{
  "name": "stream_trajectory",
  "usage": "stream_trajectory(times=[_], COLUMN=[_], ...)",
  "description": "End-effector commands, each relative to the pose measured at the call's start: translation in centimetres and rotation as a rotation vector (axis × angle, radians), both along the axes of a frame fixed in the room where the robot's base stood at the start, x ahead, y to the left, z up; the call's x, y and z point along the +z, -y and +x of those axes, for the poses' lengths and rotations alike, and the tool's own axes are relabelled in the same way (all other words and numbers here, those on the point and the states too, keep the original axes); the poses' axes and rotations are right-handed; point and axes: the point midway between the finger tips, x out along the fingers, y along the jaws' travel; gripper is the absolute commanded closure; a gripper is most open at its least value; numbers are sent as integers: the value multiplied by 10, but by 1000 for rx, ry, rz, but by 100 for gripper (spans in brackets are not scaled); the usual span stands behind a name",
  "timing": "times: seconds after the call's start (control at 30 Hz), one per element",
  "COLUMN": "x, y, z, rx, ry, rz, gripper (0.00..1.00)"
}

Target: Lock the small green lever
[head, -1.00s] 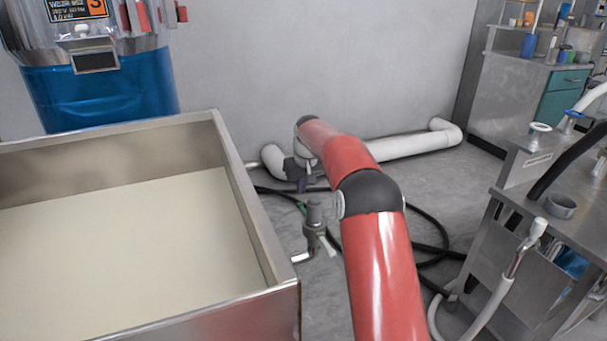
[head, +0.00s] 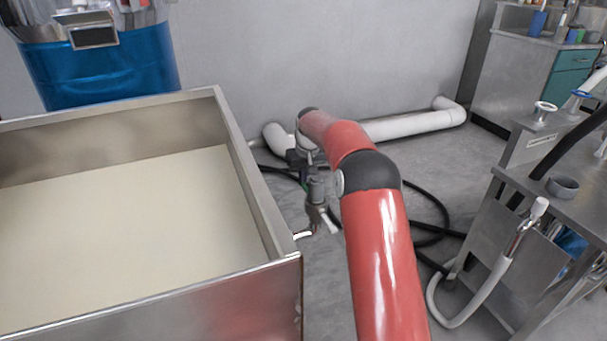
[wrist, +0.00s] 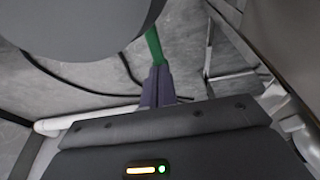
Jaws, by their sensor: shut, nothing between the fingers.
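The small green lever (wrist: 154,45) shows in the wrist view as a green bar just beyond my fingertips. Its upper end is cut off by a large dark rounded part. In the head view only a tiny bit of green (head: 304,179) shows beside the bin, mostly hidden by my wrist and nearby parts. My gripper (wrist: 157,70) has two dark purple fingers, shut and empty, with tips at the lower end of the lever. I cannot tell whether they touch it. In the head view my gripper (head: 303,172) is small and partly hidden beyond the bin's right side.
A metal bin (head: 252,190) with a pale floor fills the left. A grey valve fitting (head: 317,190) stands close by my gripper. A white pipe (head: 415,124) runs along the wall, with black hoses (head: 432,215) on the floor. A metal bench (head: 590,205) stands at right.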

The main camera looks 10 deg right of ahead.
Motion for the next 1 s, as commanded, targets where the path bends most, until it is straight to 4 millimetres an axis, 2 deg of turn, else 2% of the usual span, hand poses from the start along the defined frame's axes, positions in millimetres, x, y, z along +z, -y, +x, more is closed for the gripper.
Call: stream_trajectory(times=[0.57, 1.0], x=[-4, -15], y=[-1, -2], z=[2, 6], rx=[0, 1], ry=[-70, -213], rz=[-14, -43], gripper=[100, 100])
